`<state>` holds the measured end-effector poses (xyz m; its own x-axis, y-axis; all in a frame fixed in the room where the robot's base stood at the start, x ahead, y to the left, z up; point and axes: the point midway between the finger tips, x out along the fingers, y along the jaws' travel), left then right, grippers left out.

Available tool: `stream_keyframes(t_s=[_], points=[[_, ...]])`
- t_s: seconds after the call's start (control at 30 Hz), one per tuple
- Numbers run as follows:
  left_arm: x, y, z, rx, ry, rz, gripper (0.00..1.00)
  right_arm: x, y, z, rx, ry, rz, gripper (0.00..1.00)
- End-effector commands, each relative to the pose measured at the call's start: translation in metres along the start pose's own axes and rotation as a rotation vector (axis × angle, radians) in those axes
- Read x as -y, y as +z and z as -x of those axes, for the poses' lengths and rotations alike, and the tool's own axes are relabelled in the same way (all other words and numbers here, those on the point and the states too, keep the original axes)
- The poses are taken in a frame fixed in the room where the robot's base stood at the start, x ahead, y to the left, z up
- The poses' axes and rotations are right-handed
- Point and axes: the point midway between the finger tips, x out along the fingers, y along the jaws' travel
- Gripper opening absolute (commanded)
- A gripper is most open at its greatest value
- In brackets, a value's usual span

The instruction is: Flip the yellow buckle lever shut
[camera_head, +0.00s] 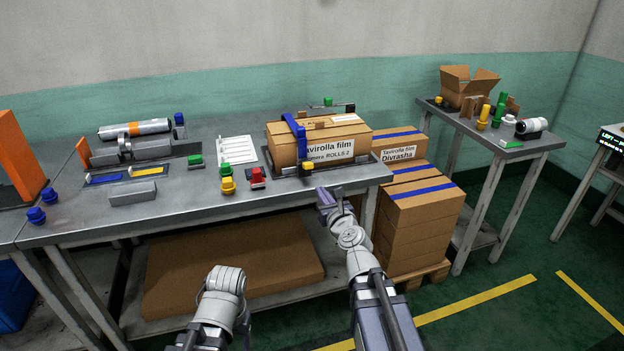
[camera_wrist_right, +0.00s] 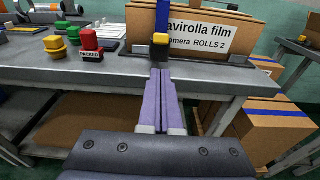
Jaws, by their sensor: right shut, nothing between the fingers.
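A cardboard film box (camera_head: 340,140) sits on the workbench with a blue strap (camera_head: 293,127) over its top and front. The small yellow buckle lever (camera_head: 307,166) is at the lower front end of the strap; it also shows in the right wrist view (camera_wrist_right: 160,39). I cannot tell its exact angle. My right gripper (camera_head: 324,196) is shut and empty, just in front of the bench edge and below the lever. In the wrist view its purple fingers (camera_wrist_right: 160,74) point at the lever, with the tips appearing just below it. My left arm shows at the bottom, but its gripper is hidden.
Stacked cartons (camera_head: 420,205) are right of the bench. A side table (camera_head: 520,150) holds an open carton. Free bench surface lies around the white sheet (camera_head: 237,150).

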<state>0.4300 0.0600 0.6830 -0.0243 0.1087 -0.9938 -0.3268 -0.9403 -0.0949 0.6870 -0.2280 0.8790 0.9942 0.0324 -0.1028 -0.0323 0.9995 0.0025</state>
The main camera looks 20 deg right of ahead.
Motion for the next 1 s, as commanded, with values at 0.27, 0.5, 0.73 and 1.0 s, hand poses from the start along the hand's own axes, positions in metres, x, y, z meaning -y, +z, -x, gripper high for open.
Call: stream_keyframes(t_s=[0.27, 0.5, 0.73, 1.0], points=[[0.000, 0.000, -0.002, 0.000, 0.000, 0.000, 0.65, 0.000, 0.000, -0.014, 0.000, 0.002, 0.001, 0.00], [-0.001, 0.000, -0.006, 0.000, 0.000, 0.000, 0.65, 0.000, -0.001, -0.050, -0.001, 0.002, 0.002, 0.00], [-0.001, -0.001, -0.010, 0.000, 0.000, 0.000, 0.65, 0.000, -0.001, -0.089, -0.001, 0.002, 0.002, 0.00], [-0.001, -0.001, -0.010, 0.000, 0.000, 0.000, 0.65, -0.001, 0.000, -0.101, -0.001, 0.001, 0.003, 0.00]])
